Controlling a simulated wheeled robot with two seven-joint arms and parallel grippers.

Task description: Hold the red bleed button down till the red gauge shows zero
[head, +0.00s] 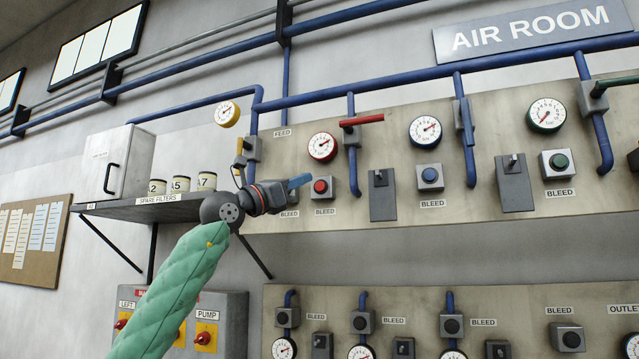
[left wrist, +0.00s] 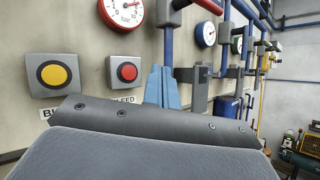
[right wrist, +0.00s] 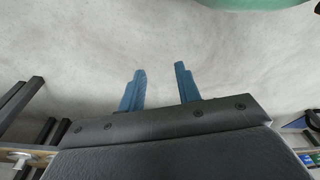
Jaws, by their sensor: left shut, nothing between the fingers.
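The red-rimmed gauge (head: 322,146) is on the upper panel, its needle pointing to the upper right; its lower part shows in the left wrist view (left wrist: 122,9). The red bleed button (head: 320,186) is on a grey box below it and also shows in the left wrist view (left wrist: 127,72). My left gripper (head: 301,181) is shut and empty, its fingertips just left of the red button in the head view. In the left wrist view its fingers (left wrist: 163,86) appear right of the button; contact is not visible.
A yellow button (left wrist: 53,74) is beside the red one. A red valve handle (head: 361,120) juts out at the upper right. The shelf (head: 150,206) with filter cans is at the left. A blue bleed button (head: 429,175) is further right.

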